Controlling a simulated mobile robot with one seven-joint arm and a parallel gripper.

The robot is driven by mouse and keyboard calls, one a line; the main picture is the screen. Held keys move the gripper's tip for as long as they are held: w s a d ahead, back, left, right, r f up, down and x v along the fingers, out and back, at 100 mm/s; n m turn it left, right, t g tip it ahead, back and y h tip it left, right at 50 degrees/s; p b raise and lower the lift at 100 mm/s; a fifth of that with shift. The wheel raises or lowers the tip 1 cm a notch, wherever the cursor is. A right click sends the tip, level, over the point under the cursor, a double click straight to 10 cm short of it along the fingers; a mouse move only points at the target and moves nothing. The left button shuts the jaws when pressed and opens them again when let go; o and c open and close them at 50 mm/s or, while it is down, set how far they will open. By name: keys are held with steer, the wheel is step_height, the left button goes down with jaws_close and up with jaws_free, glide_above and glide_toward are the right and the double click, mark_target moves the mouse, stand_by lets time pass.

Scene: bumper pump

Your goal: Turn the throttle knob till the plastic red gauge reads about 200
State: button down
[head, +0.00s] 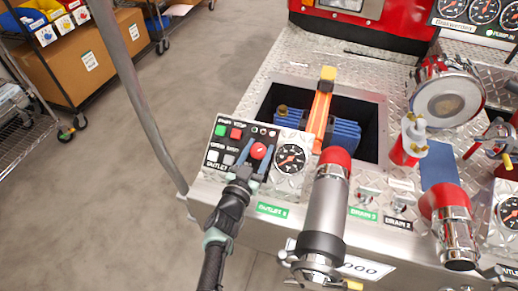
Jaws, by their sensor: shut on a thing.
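A red throttle knob (258,151) stands up from the small outlet control panel (213,168) at the near left corner of the pump deck. My gripper (256,158) reaches it from the front, with one finger on each side, and is shut on it. The fingers and wrist hide part of the panel below the knob. A round gauge (291,158) with a black face sits just right of the knob on the same panel. Its numbers and needle are too small to read.
Green, red and white buttons (220,130) lie close left of the knob. A large chrome outlet pipe with a red collar (326,205) stands right of the gauge. Behind the panel is an open well with a blue ribbed part (344,138). A grey pole (135,90) rises at the left.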

steer(key=c, duration=0.6)
jaws_free()
steer(key=shift+s+f, duration=0.15)
steer(key=shift+f, duration=0.05)
steer(key=o, duration=0.3)
steer(key=shift+s+r, duration=0.1)
steer(key=shift+r, duration=0.05)
steer(key=shift+o, duration=0.2)
